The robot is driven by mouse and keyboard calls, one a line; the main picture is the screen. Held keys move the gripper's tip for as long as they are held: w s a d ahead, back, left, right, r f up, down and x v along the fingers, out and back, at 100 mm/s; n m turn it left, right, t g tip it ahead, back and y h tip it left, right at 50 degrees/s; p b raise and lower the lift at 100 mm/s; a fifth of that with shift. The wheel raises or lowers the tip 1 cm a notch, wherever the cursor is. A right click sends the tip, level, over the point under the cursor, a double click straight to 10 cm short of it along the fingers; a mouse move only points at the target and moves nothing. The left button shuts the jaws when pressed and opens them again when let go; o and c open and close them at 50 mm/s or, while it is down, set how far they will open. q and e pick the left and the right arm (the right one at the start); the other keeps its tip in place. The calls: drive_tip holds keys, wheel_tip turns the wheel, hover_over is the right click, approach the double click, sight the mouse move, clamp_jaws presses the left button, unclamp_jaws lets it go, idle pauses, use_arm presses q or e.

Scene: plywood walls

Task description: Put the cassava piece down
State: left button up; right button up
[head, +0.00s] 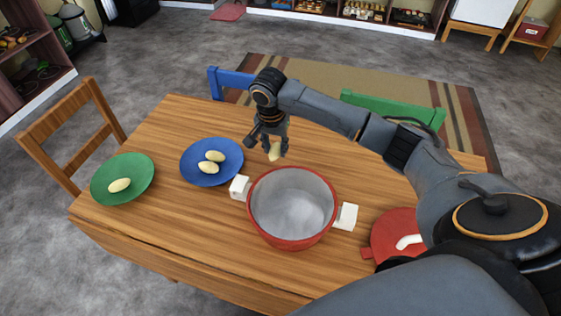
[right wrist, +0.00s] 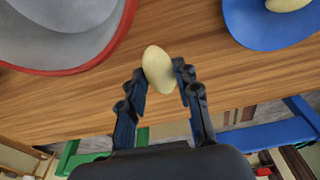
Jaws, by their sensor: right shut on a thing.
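My right gripper (head: 271,148) is shut on a pale yellow cassava piece (head: 274,152). The right wrist view also shows the held piece (right wrist: 157,69) between the fingertips (right wrist: 160,78), over the wooden table. Two more pale pieces (head: 209,167) lie on the blue plate (head: 190,175). One more piece (head: 120,185) lies on the green plate (head: 137,168). My left gripper is not in view.
A red pot (head: 291,243) with white handles stands open and looks empty on the table (head: 200,230). A red lid (head: 390,228) lies to its right, partly behind my arm. Wooden (head: 60,130), blue (head: 232,78) and green (head: 395,107) chairs surround the table.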

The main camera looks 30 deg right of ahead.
drive_tip(key=shift+f, duration=3.4)
drive_tip(key=shift+f, duration=0.15)
drive_tip(key=o, duration=1.1)
drive_tip(key=shift+o, duration=0.2)
